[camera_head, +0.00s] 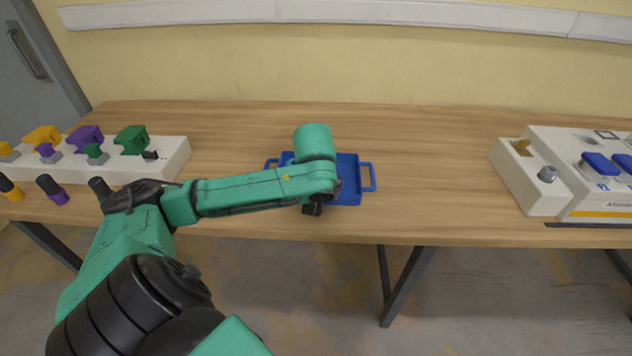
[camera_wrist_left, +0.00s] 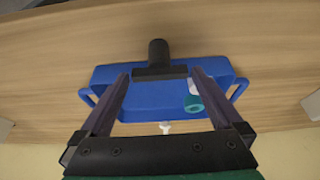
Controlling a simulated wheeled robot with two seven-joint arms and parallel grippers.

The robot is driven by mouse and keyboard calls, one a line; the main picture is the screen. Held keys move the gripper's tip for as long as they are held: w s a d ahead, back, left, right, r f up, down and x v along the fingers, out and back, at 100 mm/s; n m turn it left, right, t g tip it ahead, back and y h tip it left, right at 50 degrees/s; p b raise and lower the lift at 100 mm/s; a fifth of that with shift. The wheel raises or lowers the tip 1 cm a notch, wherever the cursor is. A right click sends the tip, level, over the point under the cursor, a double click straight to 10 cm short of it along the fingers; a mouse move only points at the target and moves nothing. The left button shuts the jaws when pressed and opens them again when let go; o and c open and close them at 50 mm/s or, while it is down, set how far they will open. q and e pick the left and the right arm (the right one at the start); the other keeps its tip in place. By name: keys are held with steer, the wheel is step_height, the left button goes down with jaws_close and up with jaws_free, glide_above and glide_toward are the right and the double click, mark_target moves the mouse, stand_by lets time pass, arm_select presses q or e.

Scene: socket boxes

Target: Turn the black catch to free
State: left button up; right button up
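My left gripper (camera_wrist_left: 160,76) points down over a blue tray (camera_head: 349,191), its two fingers apart. The tray also shows in the left wrist view (camera_wrist_left: 112,84). Between the fingertips shows a black part (camera_wrist_left: 158,56) with a round stem and a crossbar, at the tray's near rim. I cannot tell whether the fingers touch it or whether it is the catch. A small black piece (camera_head: 150,155) sits at the right end of the left white socket box (camera_head: 174,158). In the head view my wrist hides the fingers and much of the tray. My right gripper is not in view.
The left box carries orange, purple and green parts, with plugs in front. A white box (camera_head: 530,190) with a brass piece (camera_head: 522,147) and grey knob (camera_head: 547,174) stands right. The tray holds a teal ring (camera_wrist_left: 194,103) and a white piece. Table between tray and right box is clear.

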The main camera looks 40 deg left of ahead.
arm_select(q)
steer(key=shift+r, duration=0.1)
steer(key=p+v, duration=0.2)
steer(key=v, duration=1.2)
steer(key=shift+r+p, duration=0.2)
steer(key=shift+p, duration=0.1)
